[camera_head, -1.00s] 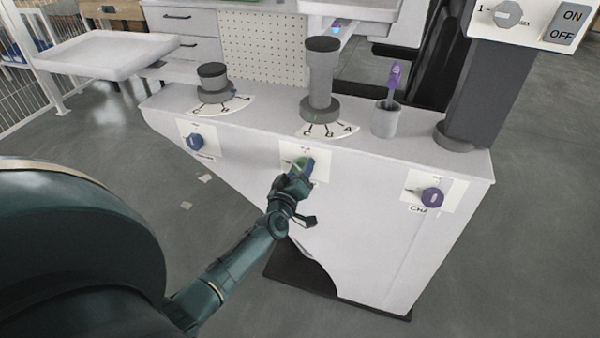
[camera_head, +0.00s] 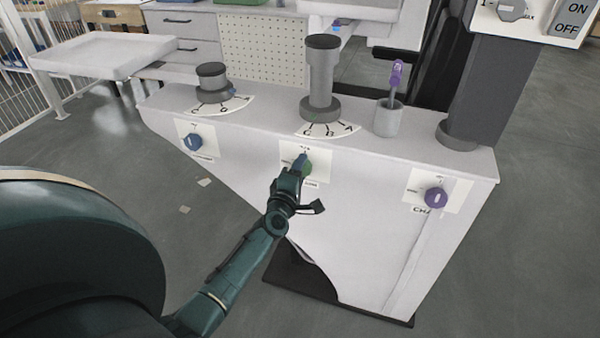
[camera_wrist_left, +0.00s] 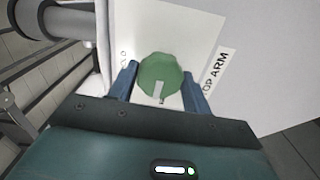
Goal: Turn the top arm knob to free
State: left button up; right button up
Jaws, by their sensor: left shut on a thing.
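The top arm knob is a round green knob on a white label plate on the front of the white console. In the head view it (camera_head: 308,168) is partly hidden behind my left gripper (camera_head: 301,164). In the left wrist view the green knob (camera_wrist_left: 160,78) sits between the two blue fingers of my left gripper (camera_wrist_left: 164,88), which is shut on it. The knob's pale pointer mark points toward the gripper's palm. The plate reads "TOP ARM" (camera_wrist_left: 216,76) beside the knob; its other lettering is only partly readable. My right gripper is not in view.
A blue knob (camera_head: 193,142) is left on the console front and a purple knob (camera_head: 436,197) is right. Two dark dials (camera_head: 212,78) (camera_head: 321,75), a grey cup (camera_head: 388,120) with a purple tool, and a dark column (camera_head: 490,90) stand on top.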

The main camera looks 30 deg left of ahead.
pick_arm(q)
jog(key=shift+n, duration=0.4)
jog(key=o, duration=1)
jog(key=shift+c, duration=0.2)
jog(key=v, duration=1.3)
jog(key=shift+p, duration=0.35)
jog(key=shift+s+f, duration=0.1)
jog(key=shift+s, duration=0.05)
